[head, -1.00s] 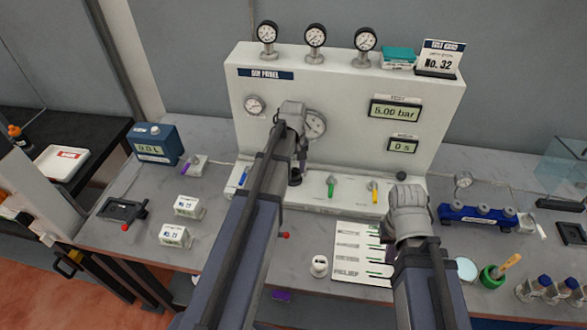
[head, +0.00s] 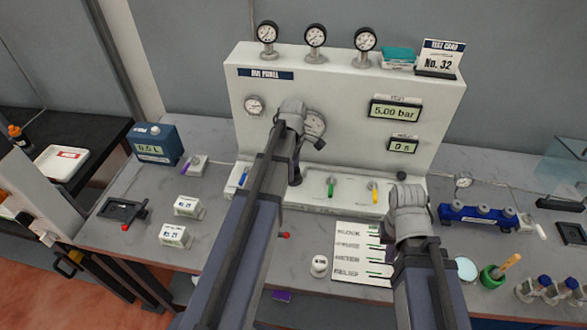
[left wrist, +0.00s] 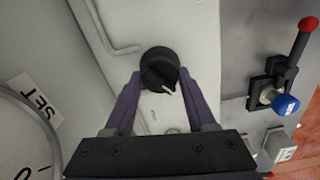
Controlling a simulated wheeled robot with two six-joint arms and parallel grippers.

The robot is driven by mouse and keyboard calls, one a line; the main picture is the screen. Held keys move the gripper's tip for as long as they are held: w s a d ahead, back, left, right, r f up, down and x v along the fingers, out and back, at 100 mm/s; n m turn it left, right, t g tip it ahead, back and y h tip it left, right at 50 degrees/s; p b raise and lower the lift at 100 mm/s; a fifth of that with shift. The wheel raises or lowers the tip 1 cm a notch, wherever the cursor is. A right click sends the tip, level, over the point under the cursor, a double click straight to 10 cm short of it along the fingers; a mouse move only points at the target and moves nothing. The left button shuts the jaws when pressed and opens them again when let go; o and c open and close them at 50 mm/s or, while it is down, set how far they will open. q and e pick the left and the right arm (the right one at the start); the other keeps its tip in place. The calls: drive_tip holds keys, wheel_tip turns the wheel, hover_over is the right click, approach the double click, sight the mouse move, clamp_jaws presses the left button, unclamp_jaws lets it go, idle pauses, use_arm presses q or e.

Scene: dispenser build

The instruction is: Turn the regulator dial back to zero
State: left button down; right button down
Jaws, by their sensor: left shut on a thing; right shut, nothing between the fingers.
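The regulator dial (left wrist: 159,69) is a round black knob with a white pointer mark on the panel, seen in the left wrist view. The pointer is toward the lower right in that picture. My left gripper (left wrist: 160,88) has its two purple fingers on either side of the dial, shut on it. In the head view my left gripper (head: 293,112) is at the panel (head: 345,150) and hides the dial. The bar readout (head: 396,111) shows 5.00 bar.
A large gauge (head: 315,124) is partly covered by my left wrist. A green lever (head: 330,187) and a yellow lever (head: 375,192) stand below. A printed card (head: 358,250) lies beside my right wrist.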

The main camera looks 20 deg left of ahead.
use_arm(q)
drive_tip(key=shift+n, duration=0.8)
drive_tip(key=shift+c, duration=1.1)
unclamp_jaws()
wheel_tip(320, 180, up, 8)
drive_tip(key=p, duration=0.8)
use_arm(e)
wheel_tip(320, 180, up, 8)
use_arm(q)
drive_tip(key=shift+f, duration=0.15)
use_arm(e)
drive_tip(key=shift+f, duration=0.1)
